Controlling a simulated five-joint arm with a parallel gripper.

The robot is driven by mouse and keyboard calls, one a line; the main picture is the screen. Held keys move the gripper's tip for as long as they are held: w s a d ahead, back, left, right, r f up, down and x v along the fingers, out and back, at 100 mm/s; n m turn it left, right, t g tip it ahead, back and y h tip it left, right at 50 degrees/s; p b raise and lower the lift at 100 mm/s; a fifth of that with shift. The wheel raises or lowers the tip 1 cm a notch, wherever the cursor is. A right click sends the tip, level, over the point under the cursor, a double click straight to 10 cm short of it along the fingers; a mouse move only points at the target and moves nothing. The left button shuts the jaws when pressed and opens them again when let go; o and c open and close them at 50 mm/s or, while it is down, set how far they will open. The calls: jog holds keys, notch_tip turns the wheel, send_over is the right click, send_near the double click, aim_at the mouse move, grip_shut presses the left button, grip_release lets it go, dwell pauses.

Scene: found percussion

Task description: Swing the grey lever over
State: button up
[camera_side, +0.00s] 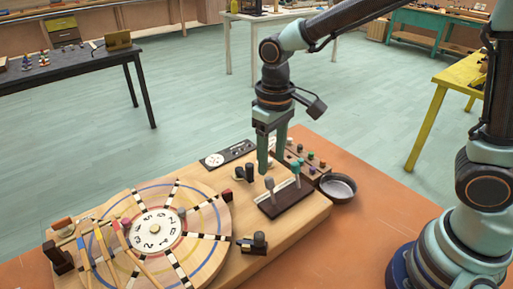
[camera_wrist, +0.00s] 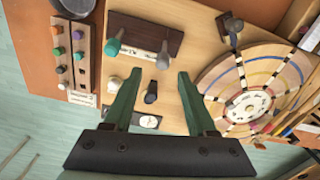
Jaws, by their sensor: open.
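The grey lever (camera_side: 270,184) stands in a dark brown block (camera_side: 284,200) near the right end of the wooden board. In the wrist view the grey lever (camera_wrist: 163,57) shows just beyond the fingertips, between their lines. A teal lever (camera_side: 295,167) stands beside it on the same block; in the wrist view it (camera_wrist: 113,45) is to the left. My gripper (camera_side: 271,166) points down just behind and above the grey lever. Its jaws (camera_wrist: 159,75) are open and empty. Whether a finger touches the lever I cannot tell.
A round wheel (camera_side: 215,247) with striped spokes fills the board's left. A dark knob (camera_wrist: 151,92) and a cream knob (camera_wrist: 113,81) lie close to the fingers. A panel of coloured knobs (camera_side: 310,155) and a dark bowl (camera_side: 338,187) are at the right.

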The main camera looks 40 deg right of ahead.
aim_at(270, 178)
notch_tip(270, 178, down, 5)
jog(key=shift+a+r, duration=0.1)
jog(key=shift+a, duration=0.05)
grip_shut()
